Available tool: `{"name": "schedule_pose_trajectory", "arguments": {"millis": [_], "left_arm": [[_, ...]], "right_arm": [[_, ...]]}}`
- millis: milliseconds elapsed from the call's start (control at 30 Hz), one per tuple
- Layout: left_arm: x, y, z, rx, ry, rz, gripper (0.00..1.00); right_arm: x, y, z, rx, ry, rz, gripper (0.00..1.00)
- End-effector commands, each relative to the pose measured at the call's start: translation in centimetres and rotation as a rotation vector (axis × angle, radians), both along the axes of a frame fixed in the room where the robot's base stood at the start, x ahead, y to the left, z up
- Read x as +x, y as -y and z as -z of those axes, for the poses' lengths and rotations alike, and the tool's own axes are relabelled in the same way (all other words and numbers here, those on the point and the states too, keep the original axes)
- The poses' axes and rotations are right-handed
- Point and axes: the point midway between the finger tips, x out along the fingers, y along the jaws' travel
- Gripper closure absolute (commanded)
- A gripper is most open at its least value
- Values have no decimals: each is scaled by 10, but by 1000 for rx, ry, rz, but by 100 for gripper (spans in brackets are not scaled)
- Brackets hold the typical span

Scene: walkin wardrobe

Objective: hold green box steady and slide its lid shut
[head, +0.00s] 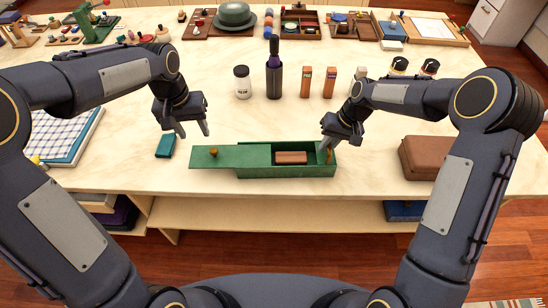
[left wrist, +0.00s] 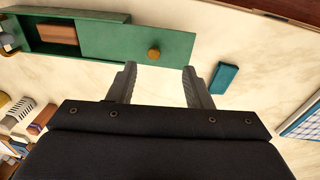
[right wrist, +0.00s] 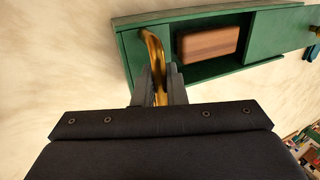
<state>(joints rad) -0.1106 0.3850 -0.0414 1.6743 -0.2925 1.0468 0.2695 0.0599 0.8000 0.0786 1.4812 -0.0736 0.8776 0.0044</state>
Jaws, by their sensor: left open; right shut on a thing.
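The green box (head: 257,172) lies near the table's front edge, with a brown block (head: 291,158) inside its open right part. Its green lid (head: 216,158) is slid out to the left and carries a round wooden knob (head: 213,152); the knob also shows in the left wrist view (left wrist: 153,54). My right gripper (head: 328,148) is shut on the brass handle (right wrist: 155,55) at the box's right end. My left gripper (head: 192,132) is open and empty above and behind the lid, apart from the knob. The left part of the box's inside is hidden under the lid.
A small teal box (head: 165,146) lies left of the lid. Behind stand a white jar (head: 242,82), a dark bottle (head: 274,70) and orange boxes (head: 305,82). A brown case (head: 424,157) lies at right, a checked cloth (head: 62,135) at left.

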Motion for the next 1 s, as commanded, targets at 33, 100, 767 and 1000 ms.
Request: {"name": "schedule_pose_trajectory", "arguments": {"millis": [33,100,767,1000], "left_arm": [[12,5,13,19,-21,10,55],[25,10,25,42,-40,14,55],[46,20,98,88,-76,26,55],[46,20,131,88,-75,26,55]], "right_arm": [[0,0,0,0,1,-1,100],[0,0,0,0,1,-1,100],[0,0,0,0,1,0,100],[0,0,0,0,0,0,100]]}}
